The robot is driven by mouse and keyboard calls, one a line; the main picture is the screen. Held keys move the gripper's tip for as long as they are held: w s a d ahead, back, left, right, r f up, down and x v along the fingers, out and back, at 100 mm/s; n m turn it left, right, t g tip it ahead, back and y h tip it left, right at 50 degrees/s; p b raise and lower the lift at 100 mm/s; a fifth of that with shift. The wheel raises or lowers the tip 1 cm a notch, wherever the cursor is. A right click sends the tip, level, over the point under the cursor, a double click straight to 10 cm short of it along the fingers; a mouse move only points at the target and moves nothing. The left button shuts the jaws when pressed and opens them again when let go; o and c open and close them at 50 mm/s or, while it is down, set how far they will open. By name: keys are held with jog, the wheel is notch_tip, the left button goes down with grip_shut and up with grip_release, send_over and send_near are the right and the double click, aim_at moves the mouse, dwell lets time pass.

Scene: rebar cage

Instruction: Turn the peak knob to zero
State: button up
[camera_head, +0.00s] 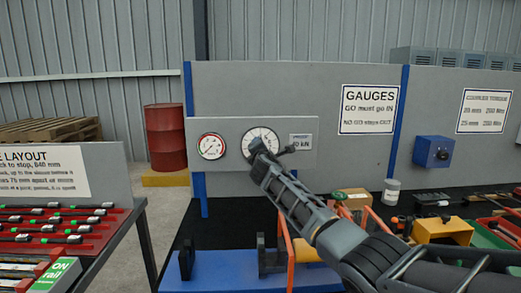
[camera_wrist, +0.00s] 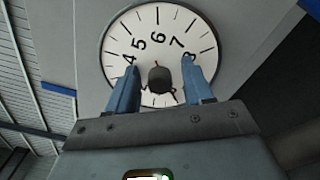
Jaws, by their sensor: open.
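The white dial (camera_head: 259,133) is mounted on the grey gauge panel. In the wrist view the dial (camera_wrist: 146,25) shows the numbers 4, 5, 6 and 7, tilted. A thin dark pointer shows below and to the right of the knob. My gripper (camera_wrist: 159,66) is open, one bluish finger on each side of the knob, with visible gaps in the picture. In the head view my gripper (camera_head: 268,153) covers the dial's lower part and hides the knob.
A second gauge (camera_head: 211,146) is left of the dial, and a small label plate (camera_head: 301,142) is right of it. A blue fixture (camera_head: 235,277) with black brackets and orange bars stands below. A blue box (camera_head: 433,152) is on the wall panel at right.

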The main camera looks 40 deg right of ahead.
jog(key=v, duration=0.7)
jog(key=shift+s+a, duration=0.2)
jog(key=shift+s, duration=0.15)
dwell(0.5)
